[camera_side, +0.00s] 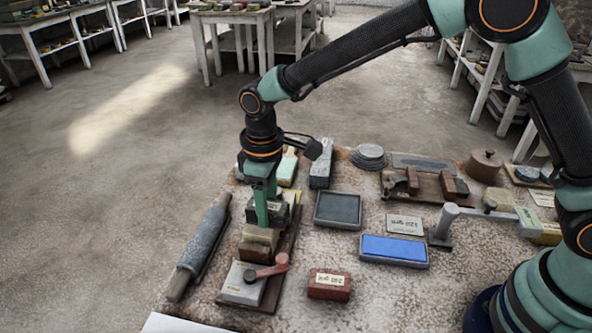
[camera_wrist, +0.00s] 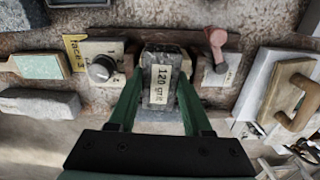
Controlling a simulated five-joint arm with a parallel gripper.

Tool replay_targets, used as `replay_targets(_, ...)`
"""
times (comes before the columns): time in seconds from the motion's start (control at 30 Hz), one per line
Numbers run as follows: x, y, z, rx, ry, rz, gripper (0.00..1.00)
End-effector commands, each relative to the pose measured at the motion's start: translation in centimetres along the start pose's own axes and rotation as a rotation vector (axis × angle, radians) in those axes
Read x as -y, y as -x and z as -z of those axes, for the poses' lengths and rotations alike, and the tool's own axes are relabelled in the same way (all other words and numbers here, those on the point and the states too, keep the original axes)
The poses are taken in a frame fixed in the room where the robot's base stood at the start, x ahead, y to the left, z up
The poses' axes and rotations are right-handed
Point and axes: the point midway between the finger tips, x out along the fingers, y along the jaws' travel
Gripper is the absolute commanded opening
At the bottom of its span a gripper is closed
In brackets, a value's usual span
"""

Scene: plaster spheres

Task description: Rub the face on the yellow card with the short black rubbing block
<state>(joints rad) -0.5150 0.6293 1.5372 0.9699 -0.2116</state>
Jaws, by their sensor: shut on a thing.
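My gripper (camera_wrist: 161,82) is shut on a short dark block (camera_wrist: 152,62) with a pale label reading "120 grit". In the side view my gripper (camera_side: 262,212) points down over a dark wooden board (camera_side: 290,240); the fingers partly hide the block. In the wrist view a yellow card (camera_wrist: 74,47) marked "face 3" lies left of the block, beside a pale piece with a dark knob (camera_wrist: 102,67). A pale piece with a red handle (camera_wrist: 215,40) is at the right; the handle also shows in the side view (camera_side: 272,267). Contact under the block cannot be told.
A long grey roller-like stone (camera_side: 205,240) lies left of the board. A red block (camera_side: 330,284), a blue slab (camera_side: 393,250) and a dark tray (camera_side: 338,210) lie to its right. In the wrist view a wooden-handled float (camera_wrist: 292,95) is at the right.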

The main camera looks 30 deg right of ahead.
Motion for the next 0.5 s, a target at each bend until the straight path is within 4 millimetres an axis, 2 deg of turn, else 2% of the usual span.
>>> replay_targets(0.5,0.0,0.1,1.5,-0.001,0.0,0.0,0.0)
